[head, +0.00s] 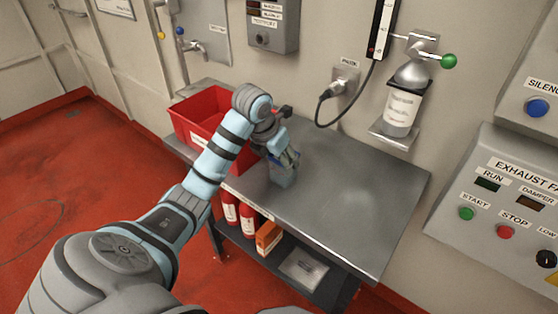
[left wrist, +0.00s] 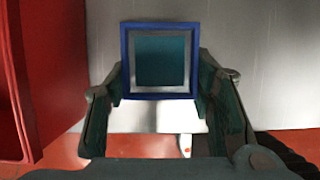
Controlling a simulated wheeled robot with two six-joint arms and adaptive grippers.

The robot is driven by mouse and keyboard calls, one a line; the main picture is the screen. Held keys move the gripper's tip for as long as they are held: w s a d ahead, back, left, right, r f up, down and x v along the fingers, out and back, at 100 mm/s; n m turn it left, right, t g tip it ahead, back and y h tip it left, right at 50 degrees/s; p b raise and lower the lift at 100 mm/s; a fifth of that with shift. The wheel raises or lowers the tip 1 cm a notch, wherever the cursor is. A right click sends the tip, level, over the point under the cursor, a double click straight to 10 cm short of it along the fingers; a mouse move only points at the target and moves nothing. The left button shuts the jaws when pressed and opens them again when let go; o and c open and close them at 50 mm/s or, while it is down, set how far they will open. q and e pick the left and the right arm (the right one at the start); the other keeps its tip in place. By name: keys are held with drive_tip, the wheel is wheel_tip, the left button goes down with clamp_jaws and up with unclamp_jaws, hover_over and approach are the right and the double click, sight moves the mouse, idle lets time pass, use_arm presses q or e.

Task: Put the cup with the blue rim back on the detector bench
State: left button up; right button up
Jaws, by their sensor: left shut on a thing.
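The cup with the blue rim (head: 284,174) is a small grey, square-sided cup at the left-middle of the grey metal bench (head: 350,215) in the head view. My left gripper (head: 282,157) is shut on it from above. In the left wrist view the cup (left wrist: 160,60) shows its square blue rim and teal inside, between the two fingers of my left gripper (left wrist: 162,82). The cup looks upright, at or just above the bench top; I cannot tell whether its base touches. My right gripper is not in view.
A red bin (head: 190,124) stands at the bench's back left, beside my left arm. A bottle in a wall bracket (head: 402,108) and a plugged cable (head: 322,108) are at the wall behind. The bench's right half is clear. Red bottles and an orange box (head: 268,238) sit on the lower shelf.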

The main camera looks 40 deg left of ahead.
use_arm(q)
drive_tip(key=o, duration=1.1)
drive_tip(key=shift+w+f, duration=0.1)
drive_tip(key=shift+o, duration=0.2)
drive_tip(key=shift+r+p, duration=0.3)
drive_tip(key=p+v, duration=0.7)
drive_tip(key=v, duration=0.5)
drive_tip(key=shift+s, duration=0.2)
drive_tip(key=shift+w+f, duration=0.1)
drive_tip(key=shift+f, duration=0.05)
